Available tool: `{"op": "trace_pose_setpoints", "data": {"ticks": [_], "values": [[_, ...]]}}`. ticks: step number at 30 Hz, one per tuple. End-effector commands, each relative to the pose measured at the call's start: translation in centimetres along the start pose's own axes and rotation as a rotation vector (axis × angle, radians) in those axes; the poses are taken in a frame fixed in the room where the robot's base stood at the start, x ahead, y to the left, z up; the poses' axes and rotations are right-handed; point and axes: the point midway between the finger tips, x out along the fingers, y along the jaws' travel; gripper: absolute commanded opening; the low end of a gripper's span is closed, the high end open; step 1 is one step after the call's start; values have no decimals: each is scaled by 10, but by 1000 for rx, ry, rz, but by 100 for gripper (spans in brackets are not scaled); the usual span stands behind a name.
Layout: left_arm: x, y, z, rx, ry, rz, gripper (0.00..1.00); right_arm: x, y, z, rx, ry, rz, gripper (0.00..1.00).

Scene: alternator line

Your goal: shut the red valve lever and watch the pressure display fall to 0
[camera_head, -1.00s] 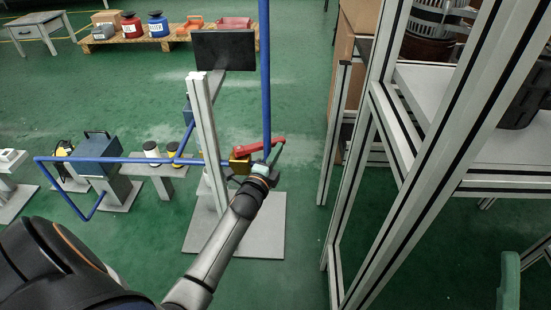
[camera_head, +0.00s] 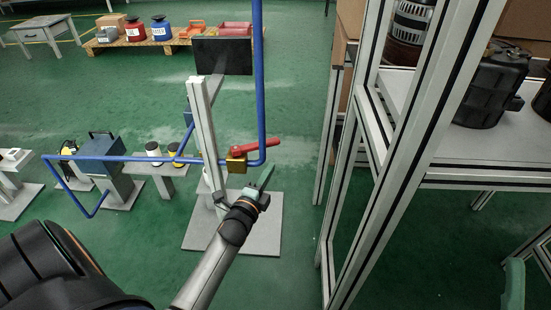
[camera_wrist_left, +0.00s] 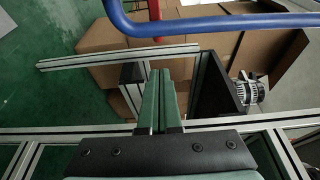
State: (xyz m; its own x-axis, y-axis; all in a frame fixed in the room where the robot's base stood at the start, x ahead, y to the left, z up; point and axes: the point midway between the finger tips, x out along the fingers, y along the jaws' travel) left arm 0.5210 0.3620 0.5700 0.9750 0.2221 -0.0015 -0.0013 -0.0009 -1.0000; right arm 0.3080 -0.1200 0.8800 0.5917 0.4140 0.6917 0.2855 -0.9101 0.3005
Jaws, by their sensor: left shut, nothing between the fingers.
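The red valve lever (camera_head: 256,146) sits on a brass-coloured valve body (camera_head: 236,163) on the blue pipe (camera_head: 120,159). It points right, nearly along the horizontal run and past the pipe's upright part. A bit of red shows at the top edge of the left wrist view (camera_wrist_left: 262,4). My left gripper (camera_head: 267,176) is shut and empty, below and right of the valve, apart from the lever in the picture. Its green fingers (camera_wrist_left: 161,98) lie together in the left wrist view. The display (camera_head: 222,56) on the grey post is dark; I can read no number.
A tall aluminium frame (camera_head: 398,160) with a shelf (camera_head: 460,150) stands close on the right. The post's grey base plate (camera_head: 205,237) lies on the green floor. A green rounded shape (camera_head: 513,285) at the lower right is unclear.

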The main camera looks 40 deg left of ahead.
Motion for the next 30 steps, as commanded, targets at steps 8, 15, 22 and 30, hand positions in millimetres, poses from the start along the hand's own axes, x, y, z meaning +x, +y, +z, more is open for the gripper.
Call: {"op": "trace_pose_setpoints", "data": {"ticks": [8, 15, 22, 30], "values": [[-41, -1, 1, 0, 0, 0, 0, 9, 5, -10, -27, 8, 1, 84], [-48, 0, 1, 1, 0, 0, 0, 9, 8, -10, -30, 6, 12, 84], [-47, 0, 1, 1, 1, 0, 0, 9, 8, -9, -30, 5, 12, 84], [-54, 15, -10, 21, 40, 64, 0, 2, 4, -2, -27, -1, 8, 84]]}}
